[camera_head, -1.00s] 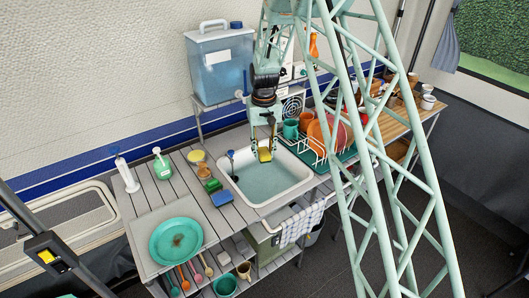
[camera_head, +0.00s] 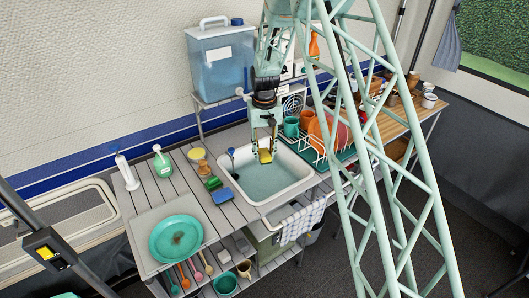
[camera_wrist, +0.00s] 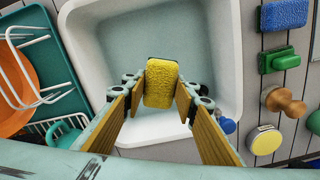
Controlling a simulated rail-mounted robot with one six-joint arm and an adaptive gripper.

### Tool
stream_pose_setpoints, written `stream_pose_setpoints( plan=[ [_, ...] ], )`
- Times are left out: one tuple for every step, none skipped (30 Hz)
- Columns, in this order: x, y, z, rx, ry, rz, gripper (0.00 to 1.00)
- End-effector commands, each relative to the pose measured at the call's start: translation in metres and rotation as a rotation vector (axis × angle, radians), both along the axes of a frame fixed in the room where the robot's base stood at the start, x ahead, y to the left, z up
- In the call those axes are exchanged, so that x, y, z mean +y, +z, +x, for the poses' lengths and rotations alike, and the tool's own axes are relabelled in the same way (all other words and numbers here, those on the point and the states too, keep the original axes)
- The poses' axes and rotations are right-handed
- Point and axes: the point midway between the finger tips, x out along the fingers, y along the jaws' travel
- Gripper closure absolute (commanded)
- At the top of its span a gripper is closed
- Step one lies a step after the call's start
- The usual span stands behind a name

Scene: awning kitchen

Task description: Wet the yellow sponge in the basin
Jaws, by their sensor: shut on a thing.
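The yellow sponge (camera_head: 265,156) is held between the fingers of my gripper (camera_head: 265,150), over the far part of the basin. In the wrist view the sponge (camera_wrist: 161,82) stands between the two finger pads of my gripper (camera_wrist: 161,92). The basin (camera_head: 298,188) is white and square with bluish water (camera_head: 262,182) in it. In the wrist view the basin rim (camera_wrist: 68,35) surrounds the sponge on several sides. I cannot tell whether the sponge's lower end touches the water.
Blue (camera_head: 222,196) and green (camera_head: 213,183) sponges lie left of the basin. A checked towel (camera_head: 300,221) hangs in front.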

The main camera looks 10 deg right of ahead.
Motion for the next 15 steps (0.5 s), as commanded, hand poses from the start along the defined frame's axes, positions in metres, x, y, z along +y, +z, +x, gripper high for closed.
stream_pose_setpoints(
  plan=[
    [0.000, -0.004, 0.000, 0.001, 0.000, 0.000, 0.82],
    [0.000, -0.006, 0.000, 0.001, 0.000, 0.000, 0.82],
    [0.000, -0.009, 0.000, 0.001, 0.000, 0.000, 0.82],
    [0.000, -0.011, 0.000, 0.001, 0.000, 0.000, 0.82],
    [0.000, -0.013, 0.000, 0.001, 0.000, 0.000, 0.82],
    [0.000, -0.015, 0.000, 0.001, 0.000, 0.000, 0.82],
    [0.000, -0.017, 0.000, 0.001, 0.000, 0.000, 0.82],
    [0.000, -0.019, 0.000, 0.001, 0.000, 0.000, 0.82],
    [0.000, -0.021, 0.000, 0.001, 0.000, 0.000, 0.82],
    [0.000, -0.023, 0.000, 0.001, 0.000, 0.000, 0.82],
    [0.000, -0.025, 0.000, 0.000, 0.000, 0.000, 0.82],
    [0.000, -0.027, 0.000, 0.000, 0.000, 0.000, 0.82],
    [0.000, -0.029, 0.000, 0.000, 0.000, 0.000, 0.82],
    [0.000, -0.031, 0.000, 0.000, 0.000, 0.000, 0.82],
    [0.000, -0.033, 0.000, 0.000, 0.000, 0.000, 0.82]
  ],
)
